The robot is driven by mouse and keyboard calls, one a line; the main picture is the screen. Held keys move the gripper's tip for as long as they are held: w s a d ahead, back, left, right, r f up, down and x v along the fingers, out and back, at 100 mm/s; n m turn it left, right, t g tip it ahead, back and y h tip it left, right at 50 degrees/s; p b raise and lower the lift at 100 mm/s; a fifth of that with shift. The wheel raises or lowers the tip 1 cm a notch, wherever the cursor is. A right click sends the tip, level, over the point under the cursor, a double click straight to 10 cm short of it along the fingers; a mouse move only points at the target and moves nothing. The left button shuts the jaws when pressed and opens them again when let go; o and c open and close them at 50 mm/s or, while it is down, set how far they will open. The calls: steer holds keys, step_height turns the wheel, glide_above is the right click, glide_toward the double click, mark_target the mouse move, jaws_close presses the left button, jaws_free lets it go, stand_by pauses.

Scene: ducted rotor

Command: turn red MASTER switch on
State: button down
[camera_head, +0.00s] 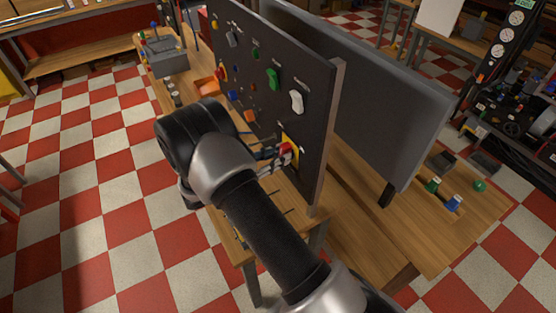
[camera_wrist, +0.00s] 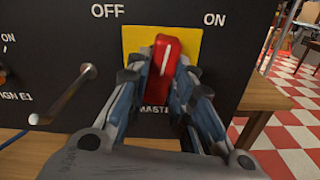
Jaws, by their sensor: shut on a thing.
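The red MASTER switch (camera_wrist: 166,52) is a knob with a white line, mounted on a yellow plate (camera_wrist: 190,42) on the dark upright panel. Its white line points nearly straight up, leaning slightly right, between the OFF label on the left and the ON label on the right. My gripper (camera_wrist: 164,72) is shut on the knob, with one finger on each side. The lower part of the MASTER label is partly covered by the fingers. In the head view the red switch (camera_head: 286,148) sits low on the panel, with my gripper (camera_head: 277,154) at it.
A metal toggle lever (camera_wrist: 66,95) sticks out left of my gripper, near an IGN E1 label. The panel (camera_head: 312,120) carries other controls, including a white knob (camera_head: 296,101) and a green knob (camera_head: 273,78). A grey board (camera_head: 380,110) stands behind it.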

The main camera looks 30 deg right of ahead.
steer(key=shift+w+m+b, duration=0.1)
steer(key=shift+m+b, duration=1.9)
steer(key=shift+m, duration=1.4)
steer(key=c, duration=1.4)
jaws_free()
steer(key=shift+a, duration=0.15)
steer(key=a, duration=1.1)
steer(key=shift+s+a, duration=0.2)
steer(key=shift+a, duration=0.2)
steer(key=shift+r, duration=0.1)
